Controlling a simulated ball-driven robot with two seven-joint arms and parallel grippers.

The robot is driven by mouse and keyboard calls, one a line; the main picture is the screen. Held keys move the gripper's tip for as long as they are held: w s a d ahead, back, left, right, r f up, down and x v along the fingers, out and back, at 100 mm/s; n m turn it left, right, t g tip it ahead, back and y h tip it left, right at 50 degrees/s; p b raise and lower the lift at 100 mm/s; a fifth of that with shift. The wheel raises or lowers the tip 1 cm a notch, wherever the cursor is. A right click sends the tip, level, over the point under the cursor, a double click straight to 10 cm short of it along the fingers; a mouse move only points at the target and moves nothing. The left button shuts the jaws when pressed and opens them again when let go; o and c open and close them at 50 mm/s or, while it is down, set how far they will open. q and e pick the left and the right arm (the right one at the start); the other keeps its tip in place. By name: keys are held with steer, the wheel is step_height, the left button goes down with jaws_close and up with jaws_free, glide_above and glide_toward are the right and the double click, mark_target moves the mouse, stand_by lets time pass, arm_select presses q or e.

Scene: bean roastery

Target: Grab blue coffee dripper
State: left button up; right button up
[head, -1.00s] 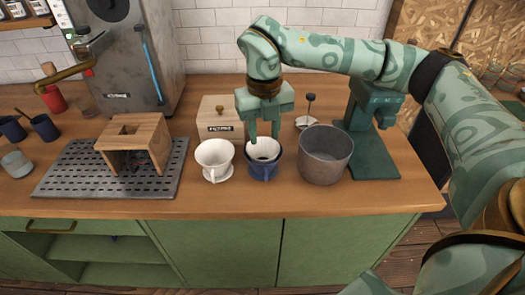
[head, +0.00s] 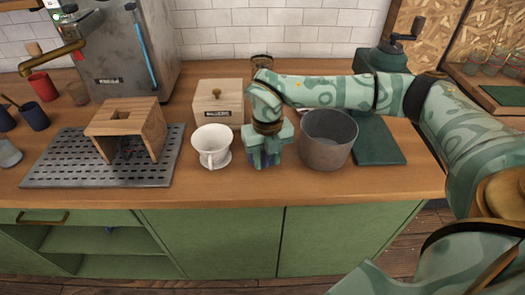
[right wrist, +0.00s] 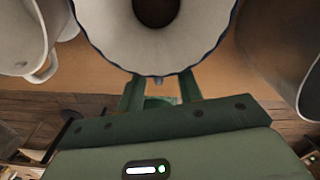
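The blue coffee dripper (head: 264,160) stands on the counter between the white dripper (head: 212,147) and a grey metal bucket (head: 328,138). In the head view my right gripper (head: 268,150) covers most of it. In the right wrist view the blue dripper (right wrist: 195,50) shows a white inside, a dark hole and a wavy blue rim. My right gripper's fingers (right wrist: 160,88) are apart, with their tips hidden beneath the near rim. A small blue piece shows between them. I cannot tell whether they touch the dripper. My left gripper is not in view.
A wooden stand (head: 128,126) rests on a perforated metal tray (head: 60,172) at the left. A wooden box (head: 218,100) is behind the drippers. A dark green base plate (head: 378,140) lies right of the bucket. The front counter strip is clear.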

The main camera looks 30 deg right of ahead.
steer(key=shift+f, duration=0.65)
jaws_close()
steer(key=shift+r, duration=0.15)
